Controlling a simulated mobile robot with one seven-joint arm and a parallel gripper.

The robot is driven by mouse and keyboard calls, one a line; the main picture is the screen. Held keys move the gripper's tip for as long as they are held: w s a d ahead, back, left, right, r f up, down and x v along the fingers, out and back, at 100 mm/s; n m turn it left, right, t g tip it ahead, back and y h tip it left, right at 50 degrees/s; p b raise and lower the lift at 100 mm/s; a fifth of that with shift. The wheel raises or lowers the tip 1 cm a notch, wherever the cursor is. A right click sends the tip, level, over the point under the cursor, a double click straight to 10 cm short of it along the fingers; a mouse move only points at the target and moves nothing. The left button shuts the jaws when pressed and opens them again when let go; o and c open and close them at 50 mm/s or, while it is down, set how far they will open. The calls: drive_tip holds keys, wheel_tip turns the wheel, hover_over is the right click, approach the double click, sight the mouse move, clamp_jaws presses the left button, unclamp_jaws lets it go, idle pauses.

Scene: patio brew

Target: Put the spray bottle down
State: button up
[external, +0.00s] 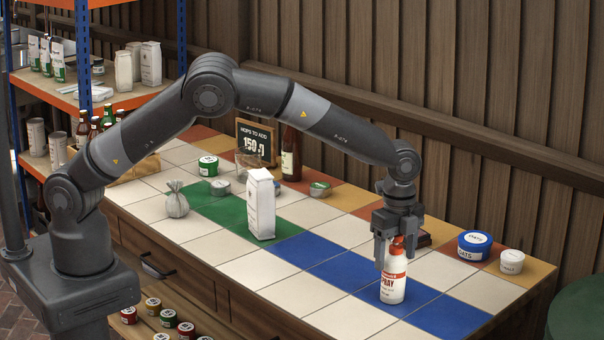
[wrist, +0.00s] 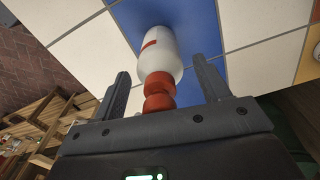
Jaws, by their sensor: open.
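The spray bottle (external: 393,282) is white with a red label and a red top. It stands upright on the blue tiles of the counter, near its front right part. My gripper (external: 394,261) is open around the bottle's upper part, pointing down. In the wrist view the spray bottle (wrist: 159,55) lies between the two spread fingers of my gripper (wrist: 162,85), with a gap on each side. Its red top (wrist: 159,90) is close to the palm.
A blue tub (external: 474,245) and a small white jar (external: 512,262) stand to the right. A white bag (external: 261,205), a grey tied sack (external: 176,200), a brown bottle (external: 291,155) and a chalkboard sign (external: 257,142) stand to the left. Tiles left of the spray bottle are clear.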

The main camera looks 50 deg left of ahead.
wheel_tip(320, 180, up, 12)
drive_tip(key=shift+r, duration=0.1)
drive_tip(key=shift+a, duration=0.1)
drive_tip(key=s+a+r+n+t+h, duration=0.1)
drive_tip(key=a+r+n, duration=0.55)
drive_tip(key=a, duration=0.85)
drive_tip(key=s+a+r+n+t+h, duration=0.1)
drive_tip(key=s+a+r+n, duration=0.15)
drive_tip(key=a+r, duration=0.9)
drive_tip(key=s+a+f+n+t, duration=0.1)
drive_tip(key=s+a+n, duration=0.2)
drive_tip(key=s+a, duration=0.35)
drive_tip(key=s+a+n+t, duration=0.1)
drive_tip(key=s+a+n, duration=0.25)
drive_tip(key=a, duration=0.65)
drive_tip(key=s+a+f+n+y, duration=0.1)
drive_tip(key=s+a+f+n, duration=0.1)
drive_tip(key=s, duration=0.3)
drive_tip(key=s+a+f+n+t+y, duration=0.1)
drive_tip(key=s+a+f+n, duration=0.1)
drive_tip(key=s, duration=0.4)
drive_tip(key=a+f, duration=0.1)
drive_tip(key=a, duration=0.1)
drive_tip(key=shift+s+a+t, duration=0.25)
drive_tip(key=shift+a+t, duration=0.05)
drive_tip(key=shift+a, duration=0.1)
